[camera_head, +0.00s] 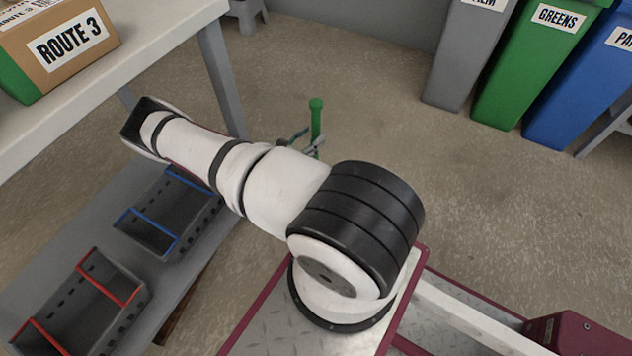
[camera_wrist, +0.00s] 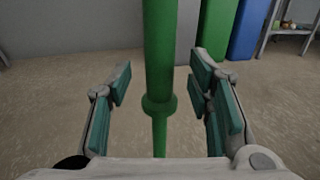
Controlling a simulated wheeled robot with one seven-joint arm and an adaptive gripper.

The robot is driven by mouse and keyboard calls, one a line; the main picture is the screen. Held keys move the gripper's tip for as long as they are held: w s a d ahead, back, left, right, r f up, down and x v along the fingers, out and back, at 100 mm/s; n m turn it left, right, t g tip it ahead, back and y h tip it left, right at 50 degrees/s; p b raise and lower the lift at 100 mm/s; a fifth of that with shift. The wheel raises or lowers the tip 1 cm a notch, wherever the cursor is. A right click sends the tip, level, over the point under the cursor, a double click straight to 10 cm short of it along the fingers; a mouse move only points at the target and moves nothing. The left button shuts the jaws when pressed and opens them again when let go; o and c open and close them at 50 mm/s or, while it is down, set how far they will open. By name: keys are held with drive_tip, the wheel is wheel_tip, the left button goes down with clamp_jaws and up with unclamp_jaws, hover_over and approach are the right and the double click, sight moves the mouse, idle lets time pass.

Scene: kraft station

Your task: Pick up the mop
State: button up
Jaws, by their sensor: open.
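The mop shows as a green upright handle (camera_head: 316,122) in the head view, just beyond my arm. Its lower part is hidden behind the arm. In the wrist view the green handle (camera_wrist: 160,50) stands upright, with a wider collar partway down and a thinner shaft below. My gripper (camera_wrist: 160,95) is open, with teal pads on both sides of the handle. The handle appears between the fingers, with gaps on both sides. In the head view only parts of my gripper (camera_head: 304,142) show beside the handle. The mop head is not visible.
A white table with a Route 3 box (camera_head: 62,45) is at upper left. A grey surface below holds dark bins (camera_head: 145,232) with red and blue bars. Grey, green (camera_head: 532,65) and blue bins stand at upper right. Open floor (camera_head: 390,130) lies around the handle.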

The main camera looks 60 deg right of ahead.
drive_tip(key=shift+s+d+f+b, duration=0.1)
drive_tip(key=shift+d+b, duration=0.1)
drive_tip(key=shift+d, duration=0.5)
drive_tip(key=shift+s+d+b, duration=0.1)
drive_tip(key=shift+d+b, duration=0.05)
drive_tip(key=shift+d, duration=0.55)
drive_tip(key=shift+c, duration=0.6)
clamp_jaws()
